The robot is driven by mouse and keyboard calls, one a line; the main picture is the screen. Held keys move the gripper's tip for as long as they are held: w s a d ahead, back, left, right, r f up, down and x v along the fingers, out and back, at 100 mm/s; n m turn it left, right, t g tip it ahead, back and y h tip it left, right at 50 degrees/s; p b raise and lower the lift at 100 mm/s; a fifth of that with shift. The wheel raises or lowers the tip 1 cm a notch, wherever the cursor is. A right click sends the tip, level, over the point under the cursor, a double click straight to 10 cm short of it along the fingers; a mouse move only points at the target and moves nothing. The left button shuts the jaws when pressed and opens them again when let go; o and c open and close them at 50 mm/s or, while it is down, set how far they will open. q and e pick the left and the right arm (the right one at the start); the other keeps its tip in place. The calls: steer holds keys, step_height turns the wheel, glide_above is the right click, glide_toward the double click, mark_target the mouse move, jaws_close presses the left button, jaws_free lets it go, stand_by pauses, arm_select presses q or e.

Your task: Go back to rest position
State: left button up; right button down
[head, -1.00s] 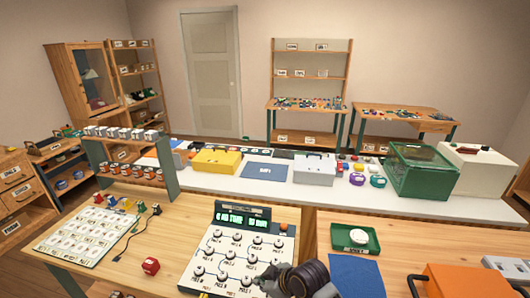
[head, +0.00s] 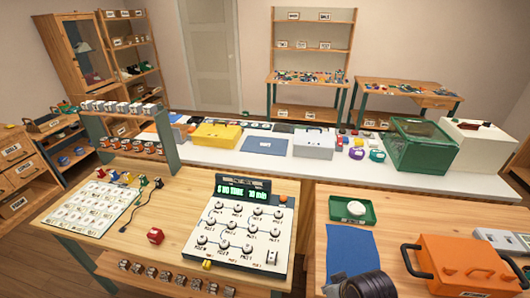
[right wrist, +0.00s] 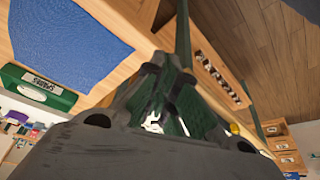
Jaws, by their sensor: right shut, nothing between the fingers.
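The task names no object. My right gripper (right wrist: 168,70) is shut and empty in the right wrist view, with table edges and green legs behind it. In the head view only part of my right arm shows at the bottom edge, below the blue mat (head: 349,250). It is apart from the white dial panel (head: 243,237), which has several round dials and a lit green display (head: 242,192). My left gripper is not in view.
A green tray (head: 332,212) with a white round piece lies behind the mat. An orange case (head: 465,262) stands to the right.

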steer(key=s+d+m, duration=0.2)
steer(key=s+d, duration=0.1)
steer(key=d, duration=0.1)
step_height(320, 180, down, 33)
steer(key=s+g+h, duration=0.1)
steer(key=s+g, duration=0.1)
steer(key=s, duration=0.1)
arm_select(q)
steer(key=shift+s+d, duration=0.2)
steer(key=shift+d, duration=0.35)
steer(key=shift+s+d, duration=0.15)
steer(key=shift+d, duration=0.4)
arm_select(e)
steer(key=s+d+f, duration=0.2)
steer(key=s+f, duration=0.8)
steer(key=s, duration=0.1)
steer(key=s+d+f+g, duration=0.1)
steer(key=s+f, duration=0.8)
steer(key=s, duration=0.2)
steer(key=shift+d+f+n, duration=0.35)
steer(key=shift+d+n, duration=0.05)
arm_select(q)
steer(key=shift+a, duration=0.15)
